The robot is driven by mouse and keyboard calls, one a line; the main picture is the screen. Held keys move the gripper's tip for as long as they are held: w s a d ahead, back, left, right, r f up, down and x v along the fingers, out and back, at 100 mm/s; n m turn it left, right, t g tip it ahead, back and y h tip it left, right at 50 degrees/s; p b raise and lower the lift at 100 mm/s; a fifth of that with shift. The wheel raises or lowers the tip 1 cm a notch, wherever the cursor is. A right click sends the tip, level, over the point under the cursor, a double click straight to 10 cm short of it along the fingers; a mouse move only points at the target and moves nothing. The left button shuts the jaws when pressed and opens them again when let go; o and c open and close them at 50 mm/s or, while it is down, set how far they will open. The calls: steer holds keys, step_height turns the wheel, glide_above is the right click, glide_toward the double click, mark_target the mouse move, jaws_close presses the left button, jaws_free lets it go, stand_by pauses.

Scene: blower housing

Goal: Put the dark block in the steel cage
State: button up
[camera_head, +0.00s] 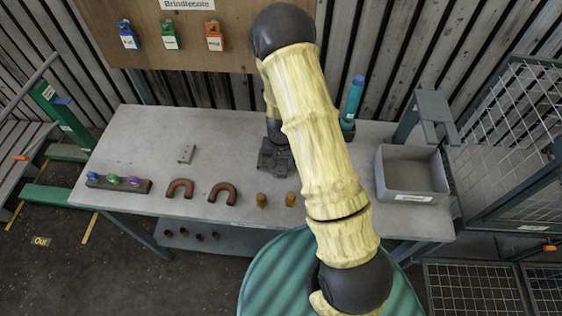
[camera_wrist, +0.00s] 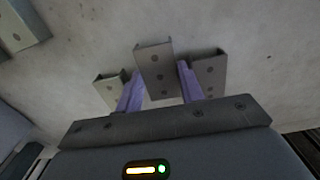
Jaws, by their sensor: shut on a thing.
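The dark block (camera_wrist: 155,70), a grey-brown piece with several round holes, stands between the purple fingers of my gripper (camera_wrist: 160,85) in the wrist view. My gripper is shut on it. Similar holed pieces show beside the fingers at left (camera_wrist: 108,92) and right (camera_wrist: 210,74); I cannot tell whether they are separate blocks. In the head view my gripper (camera_head: 275,157) is low over the middle of the table, partly behind my arm, and the held block is not distinct. Whether the block touches the table is unclear. The steel cage (camera_head: 512,135), of wire mesh, stands at the right.
Brown U-shaped pieces (camera_head: 222,193), brass pieces (camera_head: 261,200) and a bar with coloured knobs (camera_head: 118,184) are along the front. A grey bin (camera_head: 412,177) and teal bottle (camera_head: 353,98) stand to the right.

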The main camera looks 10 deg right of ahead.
mark_target(281, 165)
steer(key=shift+f, duration=0.15)
steer(key=shift+f, duration=0.2)
steer(key=o, duration=0.9)
steer(key=shift+r, duration=0.15)
step_height(281, 165, up, 12)
steer(key=b, duration=0.1)
stand_by(0.3)
